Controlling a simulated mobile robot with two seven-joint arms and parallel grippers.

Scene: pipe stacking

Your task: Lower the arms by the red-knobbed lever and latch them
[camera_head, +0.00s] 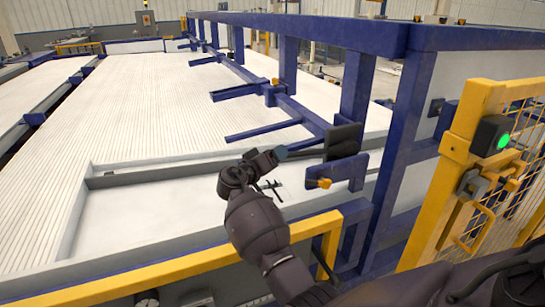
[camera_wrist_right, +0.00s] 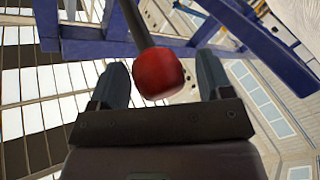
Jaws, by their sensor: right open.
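My right gripper (camera_head: 281,153) reaches from the bottom of the head view to the end of a dark lever (camera_head: 309,151). In the right wrist view, the lever's red knob (camera_wrist_right: 158,73) lies between the two spread fingers, with visible gaps on both sides. The knob does not show in the head view. The lever meets a black block (camera_head: 343,139) on the blue frame. Several blue arms (camera_head: 262,131) stick out level from the frame over the white bed. A small yellow part (camera_head: 319,183) sits on a blue bracket below the lever; whether it is the latch is unclear. My left gripper is out of view.
A yellow rail (camera_head: 180,268) crosses the front, below my right arm. A yellow mesh gate (camera_head: 485,170) with a green-lit box (camera_head: 492,136) stands at the right. Blue posts (camera_head: 357,88) rise behind the lever. Space above the white ribbed bed (camera_head: 120,110) is clear at left.

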